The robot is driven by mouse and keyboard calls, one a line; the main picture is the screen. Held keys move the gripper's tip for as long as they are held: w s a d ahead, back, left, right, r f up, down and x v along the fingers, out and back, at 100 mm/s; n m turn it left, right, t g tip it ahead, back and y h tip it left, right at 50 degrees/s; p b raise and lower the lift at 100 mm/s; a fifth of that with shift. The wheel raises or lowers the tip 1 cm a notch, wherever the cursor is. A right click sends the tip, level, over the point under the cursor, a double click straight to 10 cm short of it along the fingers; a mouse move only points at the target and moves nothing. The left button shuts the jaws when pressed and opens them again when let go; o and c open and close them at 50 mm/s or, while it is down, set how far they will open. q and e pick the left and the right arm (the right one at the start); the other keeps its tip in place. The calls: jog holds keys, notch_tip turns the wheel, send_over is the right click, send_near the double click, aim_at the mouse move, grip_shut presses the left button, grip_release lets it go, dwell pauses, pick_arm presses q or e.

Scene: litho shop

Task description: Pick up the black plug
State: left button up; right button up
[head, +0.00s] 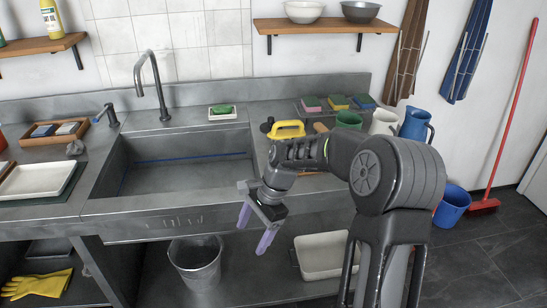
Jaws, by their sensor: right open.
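A small dark round item (267,125), which looks like the black plug, sits on the steel counter just right of the sink (190,177). It is beside a yellow-handled tool (288,129), and my right arm passes close in front of it. My right gripper (251,238) has purple fingers that are apart and empty. It points down in front of the sink unit, nearer to me than the dark item and lower in the picture. My left gripper is not in view.
A green soap (222,109) sits on a dish behind the sink. Sponges, a green cup (349,119) and jugs (384,121) crowd the right counter. A metal bucket (197,262) and white tray (322,255) are below. The tall faucet (152,84) rises behind the sink.

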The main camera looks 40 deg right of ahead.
jog(key=s+a+f+n, duration=0.3)
jog(key=a+f+n, duration=0.1)
jog(key=a+f, duration=0.4)
jog(key=s+a+f+n, duration=0.3)
jog(key=a+f, duration=0.4)
jog(key=f, duration=0.3)
jog(key=s+a+f+n, duration=0.4)
jog(key=s+a, duration=0.2)
jog(key=s, duration=0.2)
jog(key=s+a+f+n+g, duration=0.1)
jog(key=s+a+f+n, duration=0.4)
jog(key=s+a, duration=0.1)
jog(key=shift+s, duration=0.85)
jog(key=shift+c, duration=0.3)
